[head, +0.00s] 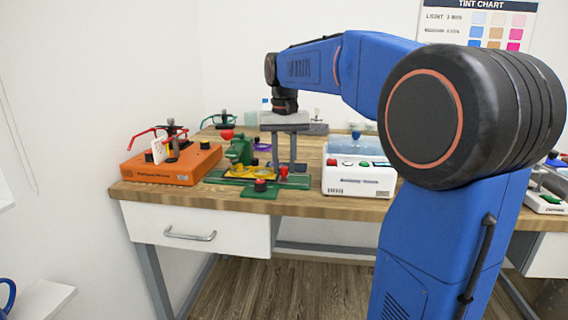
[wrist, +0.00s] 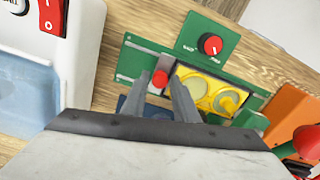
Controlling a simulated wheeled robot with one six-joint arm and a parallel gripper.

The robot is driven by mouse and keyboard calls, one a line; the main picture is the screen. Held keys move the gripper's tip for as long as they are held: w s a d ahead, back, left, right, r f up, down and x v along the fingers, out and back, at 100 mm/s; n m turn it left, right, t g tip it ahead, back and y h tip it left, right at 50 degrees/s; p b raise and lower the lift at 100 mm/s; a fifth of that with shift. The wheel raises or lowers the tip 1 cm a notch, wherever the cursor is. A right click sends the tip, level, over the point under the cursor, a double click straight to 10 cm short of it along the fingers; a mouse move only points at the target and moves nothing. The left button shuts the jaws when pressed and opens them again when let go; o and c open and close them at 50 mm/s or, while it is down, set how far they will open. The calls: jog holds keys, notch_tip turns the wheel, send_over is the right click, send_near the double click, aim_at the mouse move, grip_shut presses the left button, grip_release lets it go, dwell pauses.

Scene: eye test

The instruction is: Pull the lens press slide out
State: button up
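The lens press (head: 240,150) is a green device on the wooden bench, with a green base plate. Its yellow slide (head: 240,173) lies low on the base and holds round pale discs; the slide also shows in the wrist view (wrist: 187,73). A red knob (wrist: 160,78) is at the slide's left end in the wrist view. My gripper (head: 284,165) points down over that end, and its two fingers are apart. In the wrist view the fingertips (wrist: 161,80) lie on either side of the red knob. I cannot tell whether they touch it.
A green box with a red dial (head: 260,186) stands at the bench's front edge. An orange box (head: 172,166) with red glasses frames is at left. A white machine (head: 358,178) with a bluish lid stands close on the right. More frames (head: 222,119) stand behind.

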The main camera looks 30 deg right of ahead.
grip_shut()
jog(key=s+d, duration=0.1)
jog(key=d, duration=0.1)
jog(key=s+d, duration=0.3)
jog(key=shift+d, duration=0.35)
jog(key=shift+s, duration=0.1)
grip_release()
jog(key=shift+d, duration=0.15)
notch_tip(320, 180, up, 17)
jog(key=shift+r, duration=0.2)
dwell(0.7)
